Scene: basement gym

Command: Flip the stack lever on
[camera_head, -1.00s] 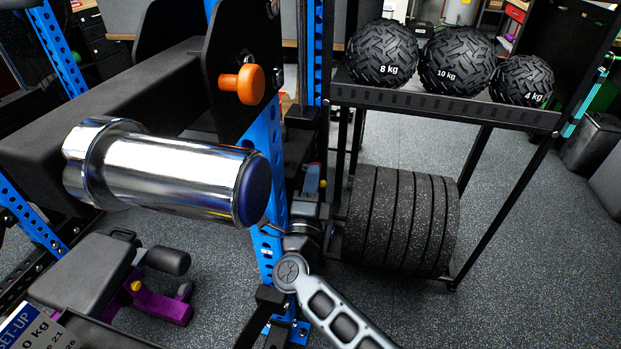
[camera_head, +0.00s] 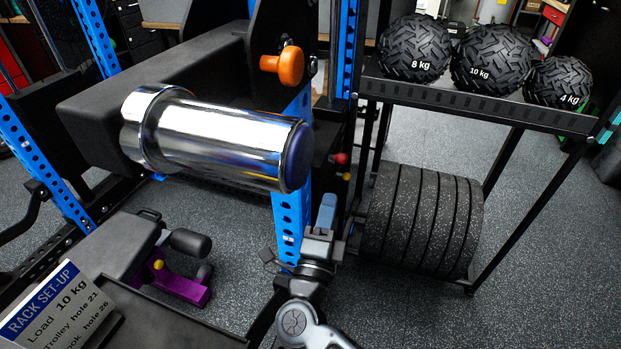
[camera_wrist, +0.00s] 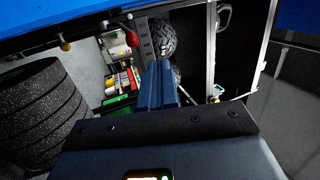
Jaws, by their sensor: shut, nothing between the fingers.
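A small red knob (camera_head: 340,158) shows behind the blue upright, right of the chrome cylinder. It also shows in the wrist view (camera_wrist: 128,42), left of and beyond my fingertips. It looks like the end of the stack lever, but I cannot tell its position. A small yellow knob (camera_head: 347,176) is just below it, and shows at the upper left in the wrist view (camera_wrist: 65,46). My gripper (camera_head: 327,200) is shut and empty, its blue fingers pointing up, below the red knob in the head view. The fingers (camera_wrist: 160,66) look apart from both knobs in the wrist view.
A blue upright (camera_head: 290,215) stands left of my gripper. The chrome cylinder (camera_head: 222,140) and orange knob (camera_head: 284,66) are above left. Black weight plates (camera_head: 420,220) stand close on the right, under a shelf of balls (camera_head: 490,58). A rack set-up sign (camera_head: 62,308) is lower left.

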